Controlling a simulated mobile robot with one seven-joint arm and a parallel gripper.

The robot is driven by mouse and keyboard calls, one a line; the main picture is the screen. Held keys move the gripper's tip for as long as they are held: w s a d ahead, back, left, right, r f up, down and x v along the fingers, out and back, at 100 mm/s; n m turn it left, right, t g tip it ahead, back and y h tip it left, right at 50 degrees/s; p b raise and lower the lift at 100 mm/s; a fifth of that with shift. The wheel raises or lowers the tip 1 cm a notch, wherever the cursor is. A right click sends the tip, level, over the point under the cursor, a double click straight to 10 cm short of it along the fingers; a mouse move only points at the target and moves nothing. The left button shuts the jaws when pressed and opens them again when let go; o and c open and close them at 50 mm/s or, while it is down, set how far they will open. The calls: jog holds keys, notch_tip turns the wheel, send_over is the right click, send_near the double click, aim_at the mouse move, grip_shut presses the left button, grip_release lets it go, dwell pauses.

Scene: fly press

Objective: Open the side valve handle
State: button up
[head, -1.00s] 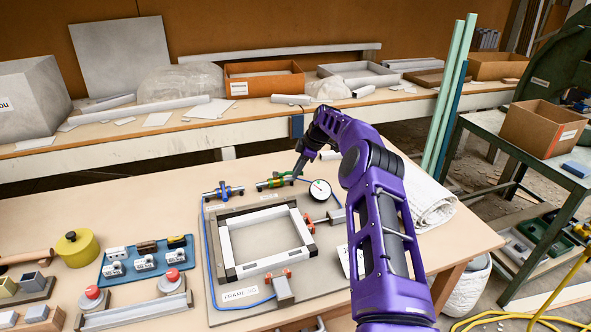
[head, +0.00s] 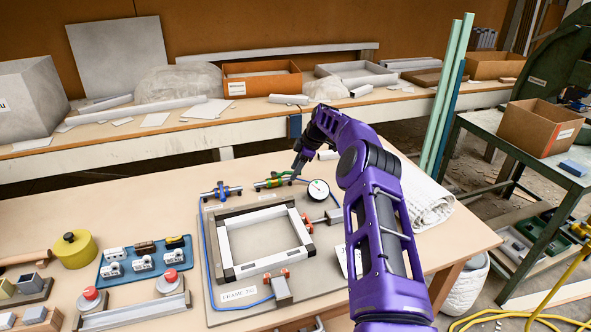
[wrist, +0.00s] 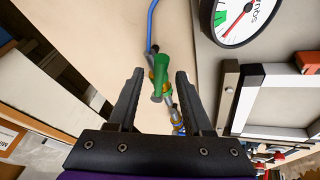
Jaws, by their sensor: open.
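A valve with a green handle (head: 273,180) lies at the back edge of the jig board. In the wrist view its green handle (wrist: 160,72) stands between my two fingers, with a gap on either side. The handle looks untouched. My gripper (wrist: 159,76) is open and empty. In the head view my gripper (head: 296,173) is just right of the green valve, and its fingers are small there. A second valve with a blue handle (head: 221,190) sits to the left on the same line.
A round dial gauge (head: 318,190) stands close to the right of the green valve. A white frame (head: 264,245) lies clamped on the jig board. A blue hose (head: 207,245) runs down the board's left side. A rolled cloth (head: 425,205) lies right of my arm.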

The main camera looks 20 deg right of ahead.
jog(key=p+v, duration=0.1)
jog(key=v, duration=1.6)
jog(key=shift+d+r, duration=0.1)
jog(key=shift+r, duration=0.05)
